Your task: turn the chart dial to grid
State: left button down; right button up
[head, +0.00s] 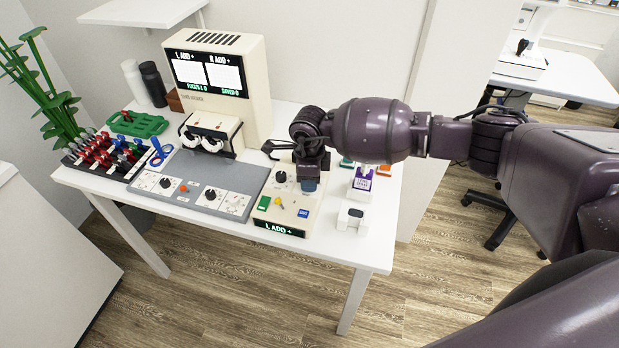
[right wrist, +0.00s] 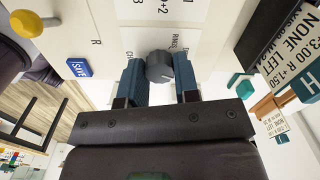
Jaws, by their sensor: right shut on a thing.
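The chart dial (right wrist: 159,66) is a dark grey knob on a cream control box (head: 285,215). In the right wrist view it sits between the two blue fingers of my right gripper (right wrist: 157,82), which is shut on it. Labels around the dial are partly covered by the fingers; one begins with "CH". I cannot tell which label the dial points at. In the head view my right gripper (head: 309,183) comes down on the box's right back part and hides the dial. My left gripper is not in view.
Another black knob (head: 281,177), a green button (head: 264,203) and a blue SAVE button (head: 303,213) share the box; its display reads "L ADD +". A grey panel with knobs (head: 200,185) lies left. A purple-labelled block (head: 362,183) and a white holder (head: 351,216) stand right.

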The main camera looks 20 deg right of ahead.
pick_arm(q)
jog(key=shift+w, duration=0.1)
pick_arm(e)
jog(key=o, duration=0.9)
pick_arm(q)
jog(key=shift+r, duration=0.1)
pick_arm(e)
jog(key=shift+o, duration=0.2)
jog(key=shift+r, duration=0.25)
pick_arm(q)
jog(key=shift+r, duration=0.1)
pick_arm(e)
notch_tip(320, 180, up, 10)
jog(key=shift+r, duration=0.2)
